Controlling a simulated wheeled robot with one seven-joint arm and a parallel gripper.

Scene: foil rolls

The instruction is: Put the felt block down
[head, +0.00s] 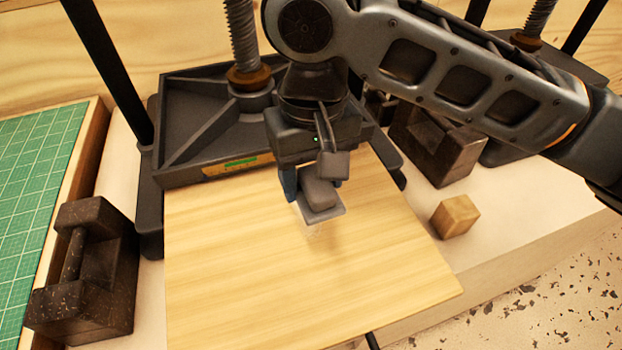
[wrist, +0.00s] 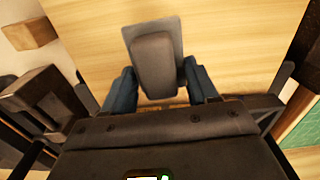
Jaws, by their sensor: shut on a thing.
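The felt block (head: 319,195) is a grey rounded grip on a thin, wider grey pad. My gripper (head: 315,182) points down over the pale wooden board (head: 230,270) and is shut on the block, a blue-grey finger on either side. In the wrist view the block (wrist: 155,62) sits between the two fingers of my gripper (wrist: 158,88), its pad edge showing beyond it. A faint pale patch shows on the board just in front of the pad. I cannot tell whether the pad touches the board.
A black screw press (head: 205,125) stands behind the board. A dark iron weight (head: 85,270) is at left beside a green cutting mat (head: 35,165). Another dark weight (head: 440,145) and a small wooden cube (head: 455,216) are at right. The board's front is clear.

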